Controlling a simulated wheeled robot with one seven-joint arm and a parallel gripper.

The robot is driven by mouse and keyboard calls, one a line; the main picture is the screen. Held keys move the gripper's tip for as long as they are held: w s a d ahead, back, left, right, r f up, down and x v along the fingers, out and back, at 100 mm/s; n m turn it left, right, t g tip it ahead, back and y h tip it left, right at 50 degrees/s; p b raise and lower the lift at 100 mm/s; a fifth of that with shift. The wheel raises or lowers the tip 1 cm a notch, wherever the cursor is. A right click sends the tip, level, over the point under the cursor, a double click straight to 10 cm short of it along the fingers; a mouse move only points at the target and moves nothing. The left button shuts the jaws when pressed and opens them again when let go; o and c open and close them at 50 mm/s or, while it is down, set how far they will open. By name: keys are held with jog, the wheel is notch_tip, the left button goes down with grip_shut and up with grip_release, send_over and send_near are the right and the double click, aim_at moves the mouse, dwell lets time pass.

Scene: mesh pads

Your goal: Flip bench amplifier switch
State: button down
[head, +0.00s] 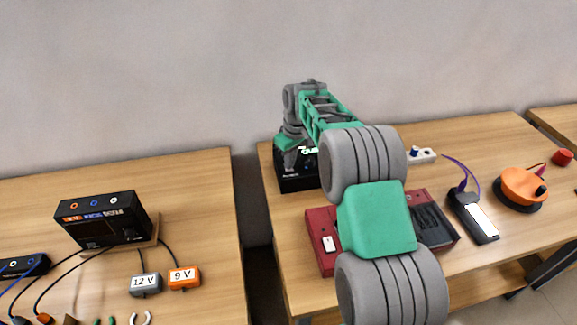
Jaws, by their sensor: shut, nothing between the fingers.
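The switch cannot be made out, and my gripper and arm hide part of the box's front and top.
A red case (322,243) lies under my arm. The left table holds a black unit (105,220) and 12 V (145,284) and 9 V (184,278) blocks.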

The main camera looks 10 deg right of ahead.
notch_tip(320, 180, up, 7)
jog(key=p, duration=0.4)
jog(key=shift+f+p, duration=0.1)
jog(key=shift+p, duration=0.2)
dwell(0.3)
jog(key=s+r+m+t, duration=0.1)
jog(key=s+r+m, duration=0.2)
jog(key=s+r, duration=0.8)
jog(key=s+f+m+t, duration=0.1)
jog(key=s+f, duration=0.3)
jog(key=s, duration=1.5)
jog(key=shift+s+a+m+h, duration=0.15)
jog(key=shift+s+m+h, duration=0.25)
jog(key=shift+m, duration=0.5)
